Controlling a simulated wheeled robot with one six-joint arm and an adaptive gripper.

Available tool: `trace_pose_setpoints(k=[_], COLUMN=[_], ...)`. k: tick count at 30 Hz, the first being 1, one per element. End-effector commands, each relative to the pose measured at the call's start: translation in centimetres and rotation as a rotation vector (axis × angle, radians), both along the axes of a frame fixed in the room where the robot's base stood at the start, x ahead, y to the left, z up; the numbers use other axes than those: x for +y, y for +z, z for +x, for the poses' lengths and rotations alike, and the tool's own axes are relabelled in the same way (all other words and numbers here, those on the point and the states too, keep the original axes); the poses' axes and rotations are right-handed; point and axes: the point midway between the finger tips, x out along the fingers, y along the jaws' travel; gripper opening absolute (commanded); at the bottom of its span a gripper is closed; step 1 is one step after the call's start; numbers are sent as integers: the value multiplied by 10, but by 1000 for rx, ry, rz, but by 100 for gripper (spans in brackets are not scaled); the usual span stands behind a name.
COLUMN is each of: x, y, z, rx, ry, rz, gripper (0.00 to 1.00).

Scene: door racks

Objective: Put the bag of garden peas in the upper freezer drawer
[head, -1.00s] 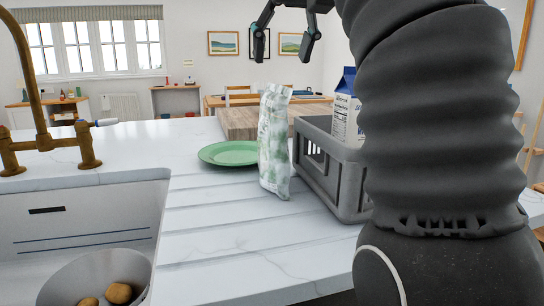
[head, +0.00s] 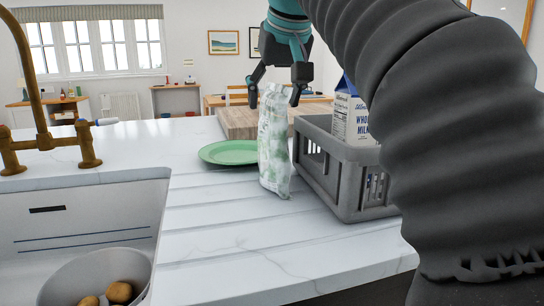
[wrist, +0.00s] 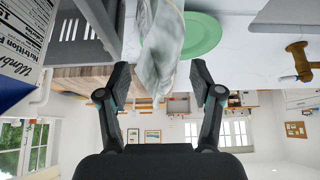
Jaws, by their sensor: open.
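The bag of garden peas (head: 274,150), white with green patches, stands upright on the counter, leaning against or close beside the grey crate. My gripper (head: 277,92) is open, pointing down, with its fingers on either side of the bag's top edge in the head view. In the wrist view the bag (wrist: 161,50) reaches between the two open fingertips of my gripper (wrist: 160,85). I cannot tell whether either finger touches it. No freezer drawer is in view.
A grey crate (head: 345,198) holding a milk carton (head: 351,117) stands right of the bag. A green plate (head: 228,153) lies left of it, a wooden board (head: 238,121) behind. A sink (head: 75,215) with a brass tap (head: 38,110) and a bowl of potatoes (head: 95,275) is at left.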

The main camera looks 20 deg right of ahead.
Motion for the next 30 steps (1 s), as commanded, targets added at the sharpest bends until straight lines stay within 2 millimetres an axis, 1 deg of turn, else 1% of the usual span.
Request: trace_pose_setpoints(k=[3, 6, 15, 16, 17, 18, 20, 21, 23, 24, 30], x=[1, 1, 1, 1, 1, 1, 1, 1, 1, 1, 1], y=[-15, -22, -25, -25, -25, -25, -25, -25, -25, -25, -24], z=[7, 12, 14, 14, 14, 14, 14, 14, 14, 14, 14], rx=[2, 1, -1, -1, 0, 0, 0, 0, 0, 0, -2], ry=[0, 0, 0, 0, 0, 0, 0, 0, 0, 0, 0], rz=[0, 0, 0, 0, 0, 0, 0, 0, 0, 0, 0], gripper=[66, 66, 66, 61, 53, 43, 28, 18, 3, 0, 0])
